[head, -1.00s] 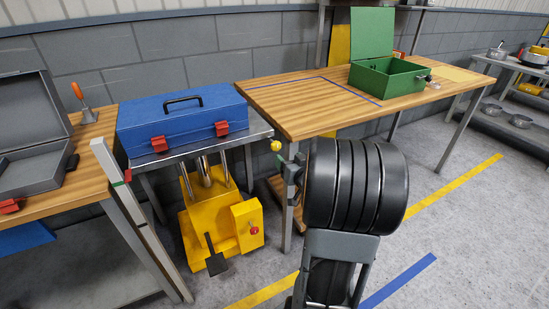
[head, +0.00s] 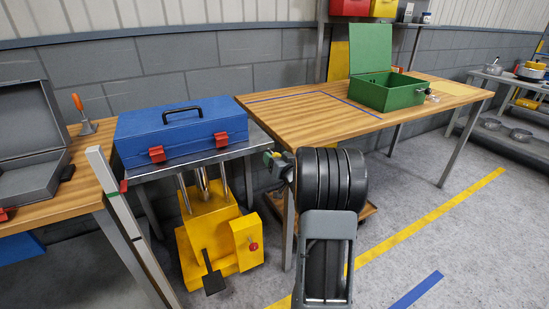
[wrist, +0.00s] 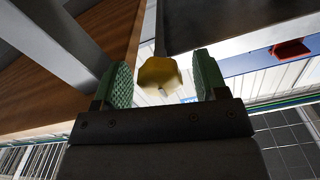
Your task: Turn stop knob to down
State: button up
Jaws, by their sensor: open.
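A yellow knob (wrist: 160,73) with a faceted rim shows in the wrist view, between the two green-padded fingers of my gripper (wrist: 163,80). The fingers are open, with a gap visible on each side of the knob. In the head view my gripper (head: 272,159) is small beside the right end of the metal lift table (head: 262,137), and it mostly hides the knob. No label or pointer mark can be read on the knob, so its turned position is unclear.
A blue toolbox (head: 180,133) with red latches lies on the lift table, above its yellow base (head: 205,240) with a red button (head: 253,246). A wooden table (head: 310,118) with a green open box (head: 388,92) stands close right. Floor at right is clear.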

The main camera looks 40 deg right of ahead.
jog(key=shift+w+d, duration=0.1)
jog(key=shift+w, duration=0.65)
jog(key=shift+c, duration=0.5)
jog(key=c, duration=0.8)
